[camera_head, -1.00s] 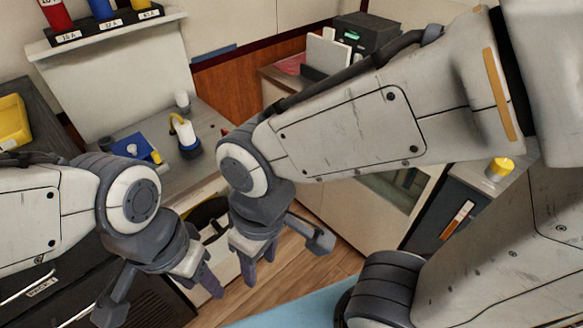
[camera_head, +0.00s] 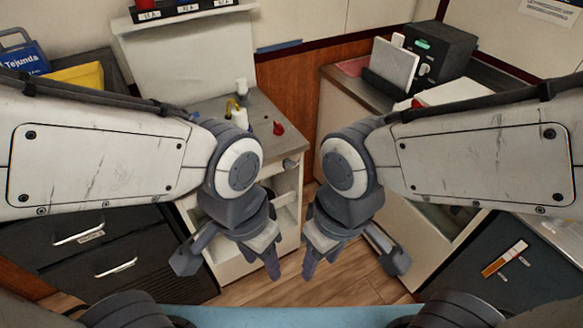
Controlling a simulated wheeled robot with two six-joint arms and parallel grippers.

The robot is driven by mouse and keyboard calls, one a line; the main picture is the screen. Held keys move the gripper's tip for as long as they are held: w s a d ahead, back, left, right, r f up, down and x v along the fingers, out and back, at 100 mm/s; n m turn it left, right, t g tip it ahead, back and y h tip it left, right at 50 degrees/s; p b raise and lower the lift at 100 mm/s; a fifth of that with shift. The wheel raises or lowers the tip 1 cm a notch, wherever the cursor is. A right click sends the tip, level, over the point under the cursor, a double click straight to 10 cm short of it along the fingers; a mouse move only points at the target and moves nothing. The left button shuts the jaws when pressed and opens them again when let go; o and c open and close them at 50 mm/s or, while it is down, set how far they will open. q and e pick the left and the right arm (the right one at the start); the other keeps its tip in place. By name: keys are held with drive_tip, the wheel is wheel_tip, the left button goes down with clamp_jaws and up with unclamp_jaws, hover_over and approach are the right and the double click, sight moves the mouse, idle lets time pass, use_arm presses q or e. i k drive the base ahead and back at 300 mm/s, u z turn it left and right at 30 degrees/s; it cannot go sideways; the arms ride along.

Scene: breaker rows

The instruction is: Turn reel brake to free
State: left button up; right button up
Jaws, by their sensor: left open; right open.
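I cannot make out for sure which part is the reel brake. My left gripper (camera_head: 229,262) is open and empty, in front of and below the worktop. My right gripper (camera_head: 352,262) is open and empty beside it, over the wooden floor. Both point downward and touch nothing that I can see. My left arm hides part of the worktop.
A white bottle (camera_head: 240,118) with a yellow part stands on the worktop. Dark drawers (camera_head: 100,255) with pale handles are at left, a yellow bin (camera_head: 78,76) above them. A black device (camera_head: 437,52) stands on the right counter. Wooden floor (camera_head: 300,285) is free between.

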sight(288, 164)
drive_tip(key=u, duration=1.4)
drive_tip(key=k, duration=0.85)
drive_tip(key=z, duration=1.55)
drive_tip(key=i, duration=0.5)
